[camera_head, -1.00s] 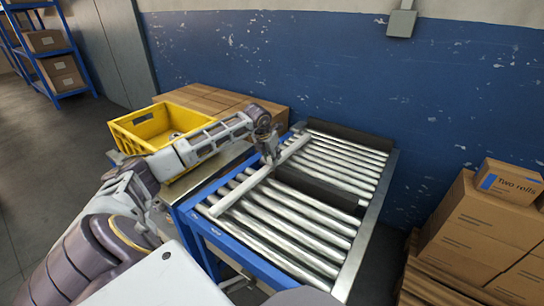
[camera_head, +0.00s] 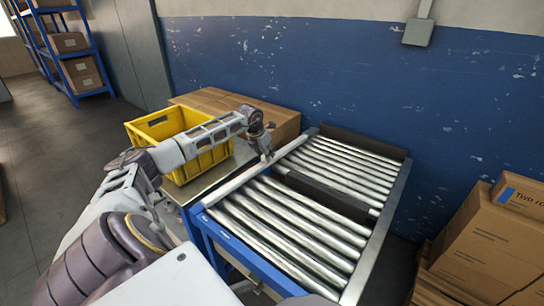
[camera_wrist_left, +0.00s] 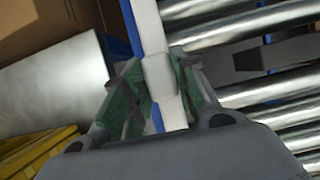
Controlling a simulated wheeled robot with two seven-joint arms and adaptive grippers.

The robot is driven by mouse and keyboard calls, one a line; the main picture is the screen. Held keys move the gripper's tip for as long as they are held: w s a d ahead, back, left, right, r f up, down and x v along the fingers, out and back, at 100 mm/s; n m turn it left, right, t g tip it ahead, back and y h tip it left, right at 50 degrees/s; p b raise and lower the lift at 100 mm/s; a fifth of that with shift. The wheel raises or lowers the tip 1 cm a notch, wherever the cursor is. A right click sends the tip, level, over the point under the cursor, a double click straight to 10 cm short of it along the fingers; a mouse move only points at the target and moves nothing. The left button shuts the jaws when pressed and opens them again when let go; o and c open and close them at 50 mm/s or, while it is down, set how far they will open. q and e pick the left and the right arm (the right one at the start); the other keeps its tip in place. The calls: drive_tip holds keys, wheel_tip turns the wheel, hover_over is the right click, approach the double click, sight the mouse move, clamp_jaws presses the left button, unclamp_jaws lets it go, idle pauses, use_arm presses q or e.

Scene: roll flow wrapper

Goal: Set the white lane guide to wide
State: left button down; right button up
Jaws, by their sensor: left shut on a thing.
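The white lane guide (camera_head: 232,185) is a long pale bar lying along the left edge of the roller conveyor (camera_head: 368,262), close beside the blue side rail (camera_head: 240,250). My left gripper (camera_head: 265,157) reaches over the guide near its middle. In the left wrist view the gripper (camera_wrist_left: 160,95) has its green-lined fingers on either side of the white guide (camera_wrist_left: 153,45), shut on its raised middle part. The fingers hide part of the guide. My right gripper is not in view.
A yellow crate (camera_head: 160,122) stands on a metal table to the left of the conveyor, in front of brown cartons (camera_head: 285,125). A dark strip (camera_head: 325,190) crosses between the roller sections. Stacked boxes (camera_head: 485,240) stand at the right. The rollers are bare.

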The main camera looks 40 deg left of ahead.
use_arm(q)
drive_tip(key=shift+a, duration=0.25)
drive_tip(key=c, duration=1.1)
unclamp_jaws()
drive_tip(key=shift+s+a, duration=0.1)
drive_tip(key=shift+v, duration=6)
